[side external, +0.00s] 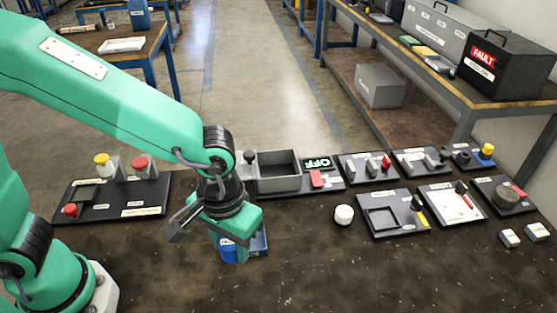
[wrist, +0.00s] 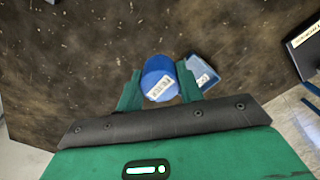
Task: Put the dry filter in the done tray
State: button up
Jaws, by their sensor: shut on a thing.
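A blue cylinder with a white label (wrist: 159,80), which looks like the filter, sits between the two green fingers of my gripper (wrist: 161,72) in the wrist view. My gripper is shut on it. In the side view the filter (side external: 228,252) shows partly below my gripper (side external: 231,243), low over the dark table; I cannot tell if it touches the top. A second blue piece with a pale label (wrist: 203,72) lies just right of the filter in the wrist view, outside the right finger. In the side view a blue edge (side external: 261,242) shows behind my gripper. No tray label is readable as done.
A grey open bin (side external: 279,185) and an OFF panel (side external: 318,163) stand behind my gripper. A white round knob (side external: 344,215) and a black board with a square recess (side external: 400,230) lie to the right. Several fixture boards line the back.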

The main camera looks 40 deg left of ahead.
jog(key=shift+s, duration=0.15)
jog(key=shift+a, duration=0.1)
jog(key=w+a+f, duration=0.2)
jog(key=w, duration=0.1)
jog(key=w+a+f, duration=0.2)
jog(key=w, duration=0.1)
jog(key=w+a+f, duration=0.2)
jog(key=w+f, duration=0.1)
jog(key=shift+w+a, duration=0.25)
jog(key=shift+w, duration=0.15)
jog(key=shift+f, duration=2)
jog(key=shift+f, duration=0.15)
jog(key=o, duration=1)
jog(key=shift+o, duration=0.2)
notch_tip(320, 180, up, 12)
